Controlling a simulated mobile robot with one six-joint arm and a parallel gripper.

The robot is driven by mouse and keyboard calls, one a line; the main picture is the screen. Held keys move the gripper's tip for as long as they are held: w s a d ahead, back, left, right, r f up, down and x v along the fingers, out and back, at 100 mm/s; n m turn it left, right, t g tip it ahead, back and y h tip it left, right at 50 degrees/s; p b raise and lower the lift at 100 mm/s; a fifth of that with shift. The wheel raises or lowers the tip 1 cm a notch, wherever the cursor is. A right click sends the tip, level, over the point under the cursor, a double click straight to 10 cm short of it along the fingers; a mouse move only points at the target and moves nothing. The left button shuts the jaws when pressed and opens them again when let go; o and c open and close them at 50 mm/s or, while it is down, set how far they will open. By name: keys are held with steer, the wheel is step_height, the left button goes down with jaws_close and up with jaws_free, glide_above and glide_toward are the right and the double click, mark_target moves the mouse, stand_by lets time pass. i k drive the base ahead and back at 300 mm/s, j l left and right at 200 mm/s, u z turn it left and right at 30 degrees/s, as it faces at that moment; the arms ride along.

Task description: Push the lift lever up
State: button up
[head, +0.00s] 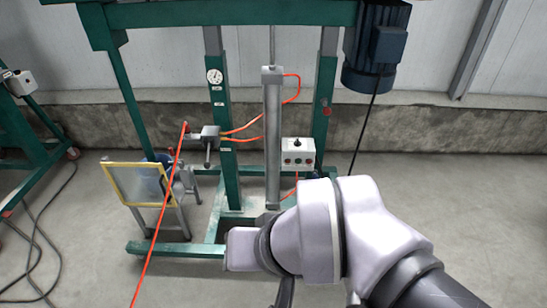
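A small grey valve block (210,132) is mounted on the left green post of the frame, with orange hoses running right to a vertical cylinder (272,135). A short grey handle (207,157), which looks like the lift lever, hangs down below the block. My white arm reaches in from the lower right, and its wrist is below and right of the lever, apart from it in the picture. A dark piece (285,293) under the wrist may be part of my gripper; its fingers cannot be made out.
A red hose (160,215) slants down left of the valve. A yellow-framed panel (140,184) stands at lower left. A control box (298,152) with buttons is right of the cylinder. A motor (376,45) hangs at upper right. Floor at right is clear; cables lie at far left.

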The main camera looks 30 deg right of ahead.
mark_target(207, 165)
steer(key=i+j+z, duration=0.1)
steer(key=i, duration=0.3)
steer(key=i+j+z, duration=0.15)
steer(key=i, duration=0.2)
steer(key=i+j+z, duration=0.1)
steer(key=i+j, duration=0.2)
steer(key=i, duration=0.05)
